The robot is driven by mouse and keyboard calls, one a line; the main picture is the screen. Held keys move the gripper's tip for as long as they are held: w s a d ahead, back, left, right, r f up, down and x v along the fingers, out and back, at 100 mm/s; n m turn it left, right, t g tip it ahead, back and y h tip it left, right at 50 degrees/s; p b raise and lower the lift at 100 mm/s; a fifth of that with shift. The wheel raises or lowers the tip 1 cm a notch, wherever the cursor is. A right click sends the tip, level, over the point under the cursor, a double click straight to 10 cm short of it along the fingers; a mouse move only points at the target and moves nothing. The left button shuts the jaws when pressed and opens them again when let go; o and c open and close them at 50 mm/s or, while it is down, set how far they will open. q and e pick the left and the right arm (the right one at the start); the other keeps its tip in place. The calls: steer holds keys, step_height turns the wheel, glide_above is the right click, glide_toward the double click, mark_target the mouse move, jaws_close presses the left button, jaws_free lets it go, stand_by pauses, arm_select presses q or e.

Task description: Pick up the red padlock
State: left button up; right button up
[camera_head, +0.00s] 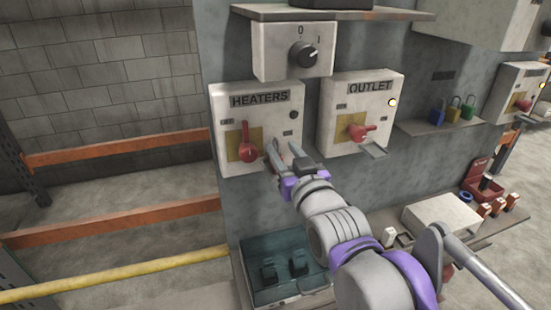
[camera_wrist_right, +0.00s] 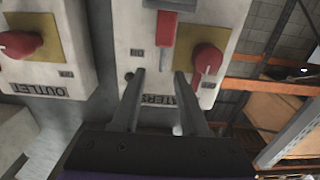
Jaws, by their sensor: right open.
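A red block-shaped thing (camera_wrist_right: 166,28), which looks like the red padlock, is on the front of the HEATERS box in the right wrist view. A grey bracket adjoins it at the top of that view. My right gripper (camera_head: 281,147) is open in front of the HEATERS box (camera_head: 230,109), right of its red handle (camera_head: 249,152). In the wrist view the fingers of the right gripper (camera_wrist_right: 160,75) are apart, with nothing visible held between them, pointing towards the red thing. In the head view the red thing is not clearly visible; my gripper covers that area. My left gripper is not in view.
The OUTLET box (camera_head: 340,109) stands close to the right, with a red handle and a jutting bracket. A dark teal case (camera_head: 262,247) is below.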

mark_target(279, 146)
steer(key=x, duration=0.5)
steer(key=shift+a+f, duration=0.1)
steer(key=shift+f, duration=0.15)
steer(key=shift+s, duration=0.1)
jaws_close()
stand_by(1.1)
